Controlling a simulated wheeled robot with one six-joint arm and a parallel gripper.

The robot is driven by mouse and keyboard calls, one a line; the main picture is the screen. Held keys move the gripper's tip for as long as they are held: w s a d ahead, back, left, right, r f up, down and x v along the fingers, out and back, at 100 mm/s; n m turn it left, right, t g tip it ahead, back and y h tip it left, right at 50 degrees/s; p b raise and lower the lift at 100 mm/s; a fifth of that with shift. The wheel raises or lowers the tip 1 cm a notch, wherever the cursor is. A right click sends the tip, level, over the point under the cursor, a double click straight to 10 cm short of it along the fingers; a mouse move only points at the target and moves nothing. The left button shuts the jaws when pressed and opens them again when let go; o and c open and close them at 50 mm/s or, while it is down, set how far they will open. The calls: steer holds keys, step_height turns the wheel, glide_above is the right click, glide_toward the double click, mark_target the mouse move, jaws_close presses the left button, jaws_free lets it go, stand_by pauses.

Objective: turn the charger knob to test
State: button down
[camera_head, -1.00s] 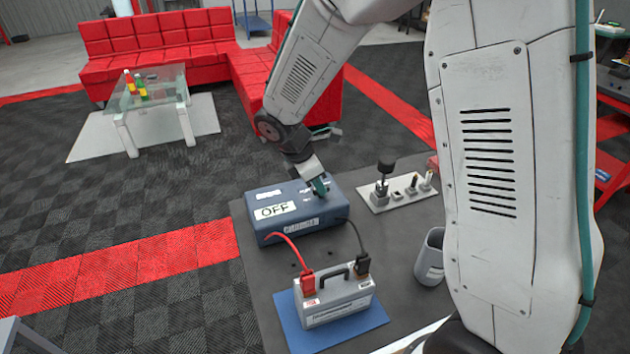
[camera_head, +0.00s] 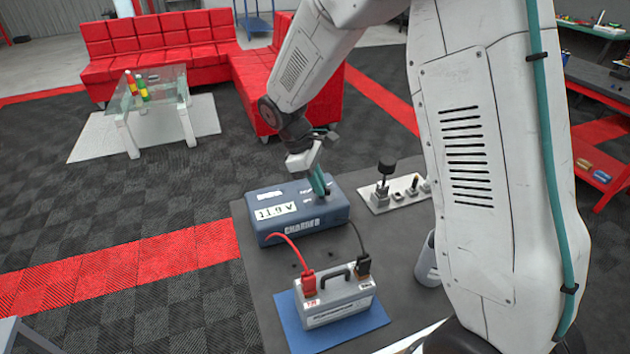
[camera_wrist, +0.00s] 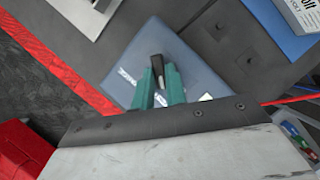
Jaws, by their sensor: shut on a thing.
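The charger (camera_head: 335,212) is a blue box near the far end of the dark bench; it also shows in the wrist view (camera_wrist: 192,58). Its white display (camera_head: 275,211) carries black characters that I cannot read clearly. My gripper (camera_head: 318,184) reaches down to the right part of the charger's top. In the wrist view, the teal fingers (camera_wrist: 158,88) are shut on the black knob (camera_wrist: 156,63), which shows between their tips. In the head view the fingers hide the knob. I cannot make out the marks around it.
A grey battery (camera_head: 337,302) stands on a blue mat (camera_head: 362,327), with a red clamp (camera_head: 308,283) and a black clamp (camera_head: 362,264) on it. A grey cup (camera_head: 427,262) and a plate of small parts (camera_head: 398,195) are to the right.

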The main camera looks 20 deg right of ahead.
steer(key=shift+w+d+r+m+g+y, duration=0.15)
steer(key=shift+m+y, duration=0.1)
steer(key=shift+m, duration=0.6)
steer(key=shift+w+a+f+m+g+y, duration=0.15)
steer(key=shift+m+y, duration=0.1)
steer(key=shift+m, duration=0.6)
steer(key=shift+d+r, duration=0.1)
steer(key=shift+r, duration=0.05)
steer(key=c, duration=1.4)
jaws_free()
steer(key=shift+c, duration=0.2)
steer(key=v, duration=0.7)
steer(key=shift+w+r, duration=0.25)
steer(key=shift+r, duration=0.05)
